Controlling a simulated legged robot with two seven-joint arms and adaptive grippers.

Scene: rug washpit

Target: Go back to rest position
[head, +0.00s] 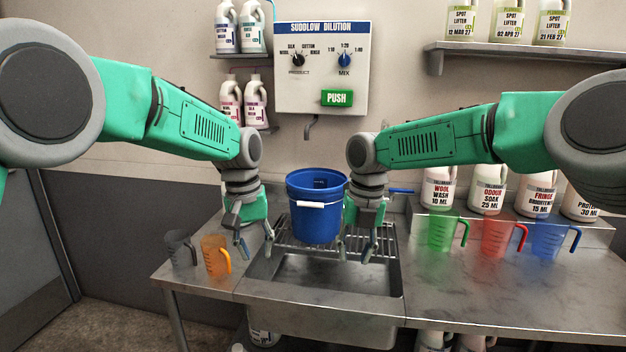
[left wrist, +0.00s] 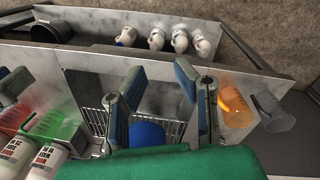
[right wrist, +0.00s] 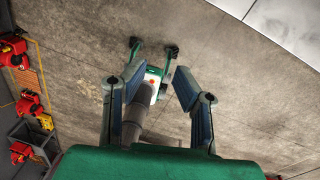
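My left gripper (head: 254,238) hangs fingers down over the left side of the sink (head: 325,275). Its fingers stand apart and empty, as the left wrist view also shows (left wrist: 160,78). My right gripper (head: 355,250) hangs fingers down at the right side of the sink. Its fingers are spread with nothing held between them in the right wrist view (right wrist: 156,80). A blue bucket (head: 318,218) with a white grip on its handle stands upright on the sink's wire rack (head: 292,240), between the two grippers. My right gripper overlaps the bucket's right edge in the head view; contact cannot be told.
A grey jug (head: 181,250) and an orange jug (head: 214,257) stand left of the sink. Green (head: 439,232), red (head: 500,238) and blue (head: 552,240) jugs stand right, before a row of bottles (head: 488,198). The dilution panel (head: 321,85) is on the wall. The right front counter is clear.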

